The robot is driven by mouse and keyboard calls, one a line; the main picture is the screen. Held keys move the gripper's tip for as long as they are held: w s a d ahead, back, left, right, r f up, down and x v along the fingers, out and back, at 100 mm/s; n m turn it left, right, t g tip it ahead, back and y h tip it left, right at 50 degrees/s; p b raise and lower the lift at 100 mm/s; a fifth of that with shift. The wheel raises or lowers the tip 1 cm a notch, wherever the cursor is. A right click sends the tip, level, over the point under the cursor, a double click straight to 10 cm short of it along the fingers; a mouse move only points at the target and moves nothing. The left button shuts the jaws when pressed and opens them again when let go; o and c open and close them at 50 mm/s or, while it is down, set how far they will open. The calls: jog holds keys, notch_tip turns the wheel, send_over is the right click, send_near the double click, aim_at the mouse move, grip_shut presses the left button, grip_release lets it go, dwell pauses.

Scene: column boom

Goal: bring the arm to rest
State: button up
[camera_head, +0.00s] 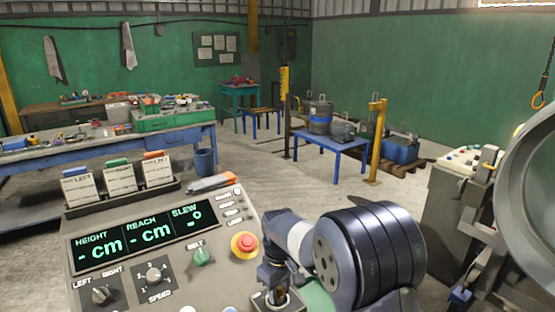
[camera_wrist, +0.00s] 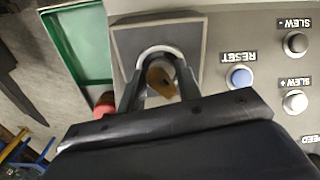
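My gripper (camera_head: 277,278) is low over the right front part of the grey control console (camera_head: 150,240). In the wrist view my gripper's two dark fingers (camera_wrist: 160,90) stand apart on either side of a brownish piece (camera_wrist: 162,80) inside a pale round collar. The collar sits on a dark square plate (camera_wrist: 125,40). Gaps seem to show beside the brownish piece; firm contact is not visible. The console display (camera_head: 148,231) shows dashes for height, reach and slew.
A red stop button (camera_head: 245,243) and green knob (camera_head: 201,256) are left of my gripper. A blue RESET button (camera_wrist: 240,78) and SLEW buttons (camera_wrist: 295,101) lie beside the plate. A blue table (camera_head: 330,145) and workbench (camera_head: 100,142) stand beyond open floor.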

jog(key=m, duration=0.4)
jog(key=shift+s+a+m, duration=0.1)
jog(key=shift+m, duration=0.3)
jog(key=m+p, duration=0.1)
jog(key=m, duration=0.4)
jog(key=shift+a, duration=0.2)
notch_tip(320, 180, up, 6)
jog(key=shift+f+b, duration=0.25)
jog(key=shift+b, duration=0.15)
jog(key=shift+r, duration=0.15)
jog(key=shift+s+d, duration=0.1)
